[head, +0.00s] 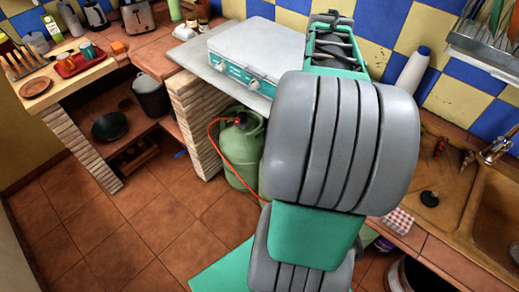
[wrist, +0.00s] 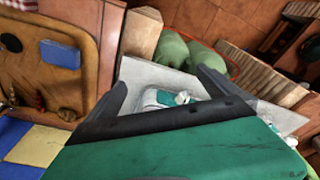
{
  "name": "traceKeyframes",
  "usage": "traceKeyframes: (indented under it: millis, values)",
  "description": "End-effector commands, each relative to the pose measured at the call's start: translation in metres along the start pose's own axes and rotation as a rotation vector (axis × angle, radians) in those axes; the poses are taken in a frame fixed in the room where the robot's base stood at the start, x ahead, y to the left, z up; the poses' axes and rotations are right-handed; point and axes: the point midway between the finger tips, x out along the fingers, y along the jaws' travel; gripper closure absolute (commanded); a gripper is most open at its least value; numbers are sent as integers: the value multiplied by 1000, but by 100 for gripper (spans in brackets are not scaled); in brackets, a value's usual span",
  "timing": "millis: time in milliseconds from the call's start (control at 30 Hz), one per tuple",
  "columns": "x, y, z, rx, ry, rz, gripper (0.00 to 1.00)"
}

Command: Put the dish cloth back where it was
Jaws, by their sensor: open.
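The dish cloth (head: 399,220), red-and-white checked, lies at the front edge of the sink counter in the head view, just right of my arm. In the wrist view a pale checked patch at the top left corner looks like the same cloth (wrist: 18,4). My gripper (wrist: 160,79) shows in the wrist view with its two dark fingers apart and nothing held between them. It is well away from the cloth.
A grey stove (head: 255,55) stands on a slab above a green gas cylinder (head: 240,150) with an orange hose. The sink (head: 490,215) is at the right, with a white bottle (head: 411,72) behind. A red tray (head: 78,62) sits on the left counter. The tiled floor is open at left.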

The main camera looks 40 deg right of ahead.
Motion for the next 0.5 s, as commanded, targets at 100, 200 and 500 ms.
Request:
traceKeyframes:
  millis: [100, 200, 500]
  values:
    - [-19, -115, 49, -284, 75, -51, 0]
    - [-27, -180, 106, -495, 131, -105, 0]
    - [-27, -233, 193, -763, 191, -194, 0]
